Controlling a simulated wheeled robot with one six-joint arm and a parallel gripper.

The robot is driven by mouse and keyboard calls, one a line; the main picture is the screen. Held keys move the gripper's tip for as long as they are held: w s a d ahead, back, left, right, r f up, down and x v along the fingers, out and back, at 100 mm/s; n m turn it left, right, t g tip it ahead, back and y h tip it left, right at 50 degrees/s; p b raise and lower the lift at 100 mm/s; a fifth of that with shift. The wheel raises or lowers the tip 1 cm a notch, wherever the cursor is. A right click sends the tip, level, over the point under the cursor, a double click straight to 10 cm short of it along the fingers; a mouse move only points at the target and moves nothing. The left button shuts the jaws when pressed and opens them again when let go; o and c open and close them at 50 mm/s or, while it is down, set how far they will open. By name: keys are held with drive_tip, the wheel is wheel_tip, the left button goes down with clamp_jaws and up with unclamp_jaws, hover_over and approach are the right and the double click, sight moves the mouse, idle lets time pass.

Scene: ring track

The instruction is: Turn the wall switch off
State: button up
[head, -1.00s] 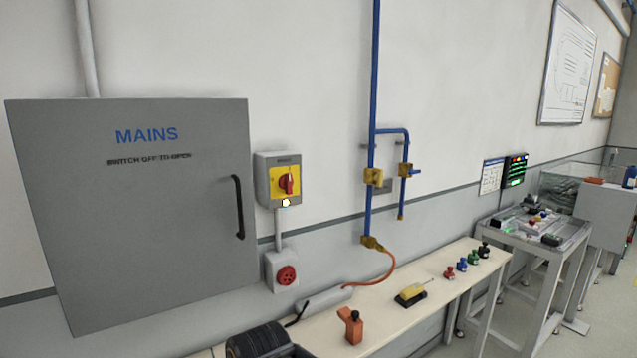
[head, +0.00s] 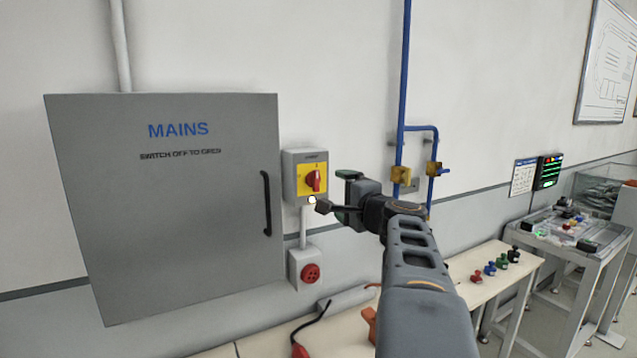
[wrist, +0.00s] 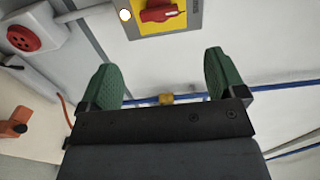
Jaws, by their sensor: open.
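The wall switch (head: 305,177) is a grey box with a yellow plate and a red rotary knob (head: 314,180). It is on the wall just right of the grey MAINS cabinet (head: 170,230). The knob's grip looks upright in the head view, and a white round spot shows at the plate's lower edge. My gripper (head: 346,195) is open and empty, with green finger pads, a little right of the switch and apart from it.
A red round socket (head: 310,272) is below the switch. Blue pipes with yellow fittings (head: 400,176) run down the wall behind my gripper. A bench (head: 490,292) with small coloured items stands along the wall. The cabinet's black handle (head: 267,203) is left of the switch.

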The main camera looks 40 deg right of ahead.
sight(317, 182)
drive_tip(key=w+p, duration=0.1)
drive_tip(key=w, duration=0.3)
drive_tip(key=w+d+p, duration=0.1)
drive_tip(key=w, duration=0.3)
drive_tip(key=w+p, duration=0.1)
drive_tip(key=w, duration=0.2)
drive_tip(key=shift+w+d, duration=0.25)
drive_tip(key=shift+w, duration=0.15)
drive_tip(key=shift+c, duration=0.2)
drive_tip(key=c, duration=0.9)
drive_tip(key=shift+f, duration=0.15)
